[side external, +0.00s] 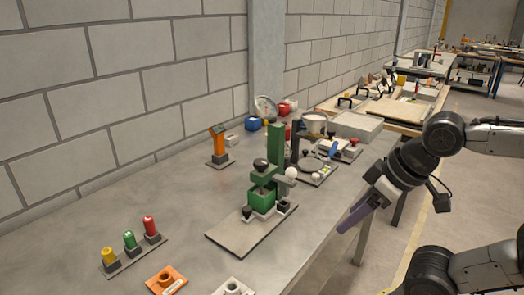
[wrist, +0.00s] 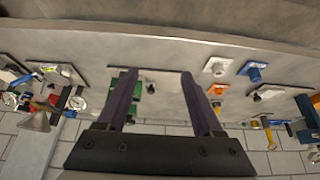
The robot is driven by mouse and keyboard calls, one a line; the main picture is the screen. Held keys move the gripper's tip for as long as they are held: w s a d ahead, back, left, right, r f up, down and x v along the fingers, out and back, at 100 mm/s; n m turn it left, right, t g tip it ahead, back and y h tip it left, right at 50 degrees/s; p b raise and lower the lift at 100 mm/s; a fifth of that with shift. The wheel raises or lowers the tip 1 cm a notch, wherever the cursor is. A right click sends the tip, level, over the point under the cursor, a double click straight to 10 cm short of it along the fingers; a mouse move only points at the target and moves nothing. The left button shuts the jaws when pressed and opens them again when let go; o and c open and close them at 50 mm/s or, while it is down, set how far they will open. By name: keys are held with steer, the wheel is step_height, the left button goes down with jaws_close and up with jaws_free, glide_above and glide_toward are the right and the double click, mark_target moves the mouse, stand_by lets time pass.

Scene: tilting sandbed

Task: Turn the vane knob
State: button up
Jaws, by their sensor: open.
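A green apparatus (side external: 262,197) with an upright green column stands on a flat grey plate (side external: 240,238) on the bench. It carries a black round knob (side external: 260,164) on top, a white ball (side external: 291,173) at its right side and a small black knob (side external: 247,212) in front. I cannot tell which is the vane knob. My gripper (side external: 350,221) is open and empty, off to the right of the apparatus and apart from it. In the wrist view its two purple fingers (wrist: 157,74) are spread. Green parts (wrist: 133,82) show near the left finger, partly hidden by it.
Red, green and yellow capped posts (side external: 130,241) stand on a strip at front left. An orange block (side external: 166,279) and a white block (side external: 233,287) lie at the front edge. An orange post (side external: 219,145) stands behind. More apparatus crowds the bench at the back right.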

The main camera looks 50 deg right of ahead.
steer(key=shift+c, duration=0.4)
steer(key=s+d+n+g+h, duration=0.25)
steer(key=d+n+h, duration=0.25)
steer(key=d, duration=0.3)
steer(key=w+d+r+n+g+h, duration=0.2)
steer(key=w+d+n+h, duration=0.4)
steer(key=w, duration=0.1)
steer(key=n+t+h, duration=0.2)
steer(key=n+t, duration=1)
steer(key=n, duration=0.4)
glide_toward(262, 167)
steer(key=x, duration=1.2)
steer(key=shift+f, duration=0.1)
steer(key=shift+g, duration=0.25)
jaws_close()
